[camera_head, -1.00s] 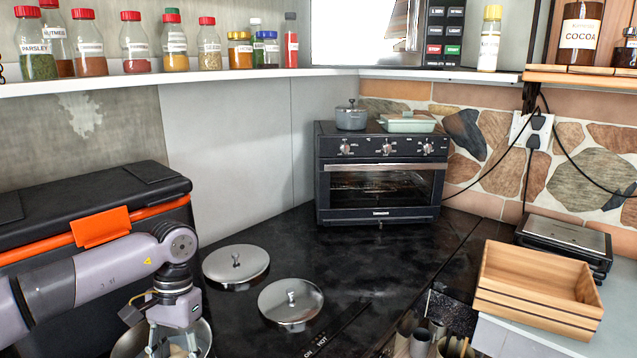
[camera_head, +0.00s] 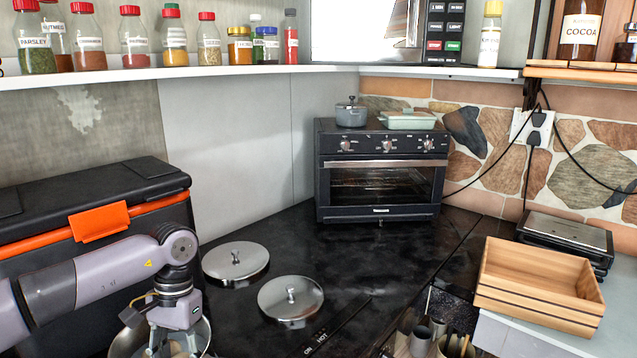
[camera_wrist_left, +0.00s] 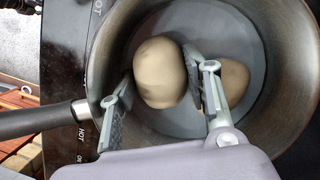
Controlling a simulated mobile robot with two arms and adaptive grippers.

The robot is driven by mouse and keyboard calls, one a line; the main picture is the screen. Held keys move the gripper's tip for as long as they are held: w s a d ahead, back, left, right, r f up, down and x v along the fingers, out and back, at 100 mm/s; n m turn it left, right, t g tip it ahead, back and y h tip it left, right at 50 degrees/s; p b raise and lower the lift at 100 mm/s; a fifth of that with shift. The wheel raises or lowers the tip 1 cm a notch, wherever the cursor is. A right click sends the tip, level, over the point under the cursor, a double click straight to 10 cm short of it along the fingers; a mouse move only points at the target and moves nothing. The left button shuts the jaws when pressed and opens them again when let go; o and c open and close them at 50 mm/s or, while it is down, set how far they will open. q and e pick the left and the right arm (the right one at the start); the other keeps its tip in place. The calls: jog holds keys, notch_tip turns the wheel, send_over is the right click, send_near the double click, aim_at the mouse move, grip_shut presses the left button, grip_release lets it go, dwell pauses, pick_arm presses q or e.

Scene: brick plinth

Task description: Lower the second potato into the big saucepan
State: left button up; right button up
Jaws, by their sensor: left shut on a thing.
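The big saucepan (camera_head: 202,336) is at the bottom left of the head view, cut off by the frame edge. In the left wrist view its steel wall (camera_wrist_left: 292,40) surrounds my gripper's fingers. My left gripper (camera_wrist_left: 158,75) is shut on a pale tan potato (camera_wrist_left: 160,62), one finger on each side. The held potato is over or within the pan's opening; its exact height above the bottom is hard to tell. Another potato (camera_wrist_left: 235,80) lies on the pan's bottom, partly behind the right finger. My left gripper (camera_head: 180,348) points down into the pan in the head view. My right gripper is not in view.
Two steel lids (camera_head: 236,262) (camera_head: 290,299) lie on the black hob right of the pan. A black box with an orange latch (camera_head: 100,221) stands behind my left arm. The pan's black handle (camera_wrist_left: 40,119) points left in the wrist view. A toaster oven (camera_head: 380,175) stands behind.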

pick_arm(q)
jog(key=shift+f+b, duration=0.6)
jog(key=shift+f, duration=0.3)
dwell(0.4)
jog(key=o, duration=1.3)
jog(key=shift+r, duration=0.1)
